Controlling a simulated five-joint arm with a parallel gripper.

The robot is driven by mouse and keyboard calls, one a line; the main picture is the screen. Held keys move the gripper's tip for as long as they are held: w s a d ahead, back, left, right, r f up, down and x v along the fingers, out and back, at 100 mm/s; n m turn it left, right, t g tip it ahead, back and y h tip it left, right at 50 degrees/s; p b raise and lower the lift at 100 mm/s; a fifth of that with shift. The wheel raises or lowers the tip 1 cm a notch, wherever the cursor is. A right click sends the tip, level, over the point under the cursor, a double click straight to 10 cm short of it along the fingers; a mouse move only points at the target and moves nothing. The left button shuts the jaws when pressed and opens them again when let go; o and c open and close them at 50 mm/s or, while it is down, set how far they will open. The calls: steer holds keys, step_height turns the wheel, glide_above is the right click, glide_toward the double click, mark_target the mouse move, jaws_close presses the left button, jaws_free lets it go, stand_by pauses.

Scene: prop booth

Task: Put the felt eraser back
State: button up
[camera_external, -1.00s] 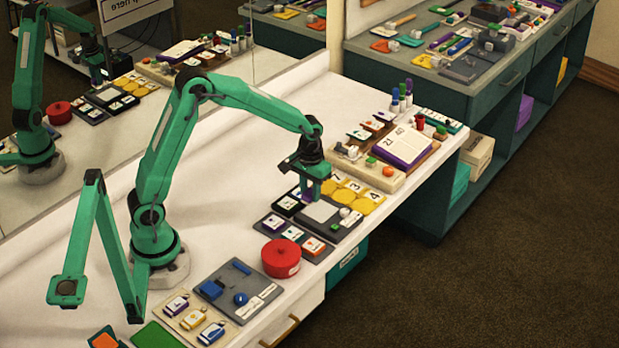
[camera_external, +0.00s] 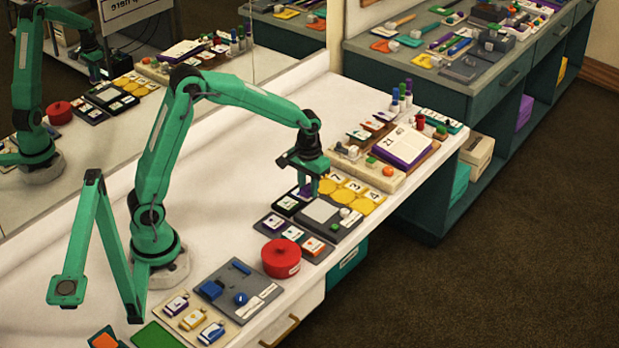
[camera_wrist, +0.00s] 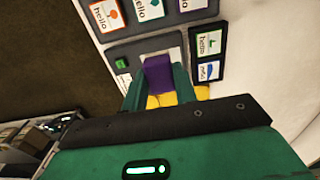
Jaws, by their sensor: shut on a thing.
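My gripper (camera_external: 308,186) is shut on a purple block, which I take for the felt eraser (camera_external: 306,191). In the wrist view the purple eraser (camera_wrist: 158,74) sits between the two green fingers of my gripper (camera_wrist: 158,86). It is over the back edge of a dark grey tray (camera_external: 345,229) that has a pale square pad (camera_external: 320,211) on it. The tray (camera_wrist: 118,48) also shows in the wrist view, with the pad partly hidden behind the eraser. I cannot tell whether the eraser touches the tray.
Yellow numbered pieces (camera_external: 355,186) stand close to the right of my gripper. Picture cards (camera_external: 292,233) and a red round pot (camera_external: 281,258) lie nearer the front. The white table behind is clear.

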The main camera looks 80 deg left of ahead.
steer(key=s+d, duration=0.3)
steer(key=s, duration=0.4)
steer(key=s+d, duration=0.3)
steer(key=s, duration=0.4)
steer(key=shift+s+r, duration=0.2)
steer(key=shift+r, duration=0.15)
steer(key=shift+a, duration=0.15)
steer(key=a+f, duration=0.2)
steer(key=a, duration=0.1)
steer(key=a+f, duration=0.2)
steer(key=a, duration=0.2)
steer(key=s+a+f, duration=0.1)
steer(key=a+f, duration=0.2)
steer(key=a, duration=0.1)
steer(key=shift+a, duration=0.25)
steer(key=shift+f, duration=2)
steer(key=shift+f, duration=0.1)
steer(key=o, duration=0.9)
